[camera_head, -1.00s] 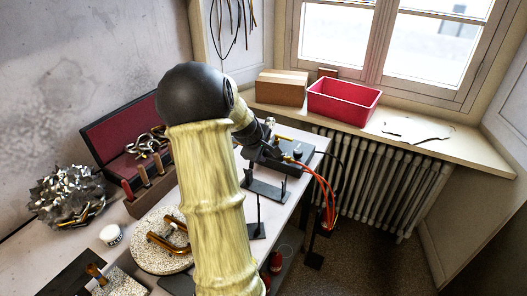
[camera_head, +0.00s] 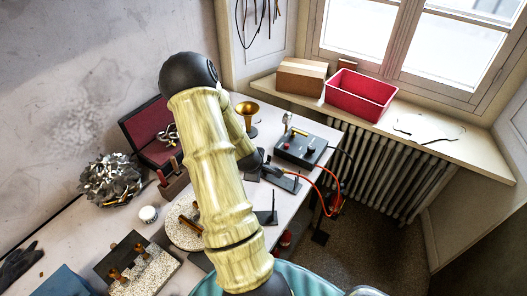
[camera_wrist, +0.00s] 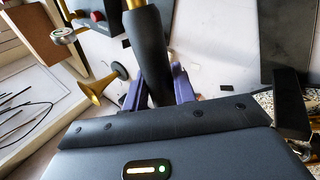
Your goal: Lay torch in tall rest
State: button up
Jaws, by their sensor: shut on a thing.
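My gripper (camera_wrist: 158,88) is shut on the torch (camera_wrist: 145,45), a dark cylindrical handle with a brass neck, in the wrist view. In the head view my gripper (camera_head: 266,170) is above the bench, partly hidden by my arm, and a red hose runs from the torch to the right. Two dark rests stand near it: one (camera_head: 291,185) just right of the gripper, and one (camera_head: 266,217) nearer the camera with a thin upright. I cannot tell which is the taller. Whether the torch touches a rest is hidden.
A red-lined case (camera_head: 150,130), a metal scrap heap (camera_head: 112,180) and a round stone slab (camera_head: 184,226) lie left. The bench edge is right of the rests.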

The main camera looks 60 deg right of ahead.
jog(key=s+a+r+n+t+p, duration=0.1)
jog(key=s+a+r+n+p, duration=0.1)
jog(key=s+a+r+p, duration=0.2)
jog(key=a+r+p, duration=0.3)
jog(key=a+p, duration=0.3)
jog(key=p, duration=0.3)
jog(key=shift+s+a+r+n+y, duration=0.15)
jog(key=shift+s+a+n+y, duration=0.05)
jog(key=shift+a+n+y, duration=0.2)
jog(key=shift+d, duration=0.1)
notch_tip(320, 180, down, 9)
jog(key=b, duration=0.6)
jog(key=shift+r, duration=0.2)
jog(key=shift+b, duration=0.4)
jog(key=o, duration=1.5)
jog(key=shift+o, duration=0.2)
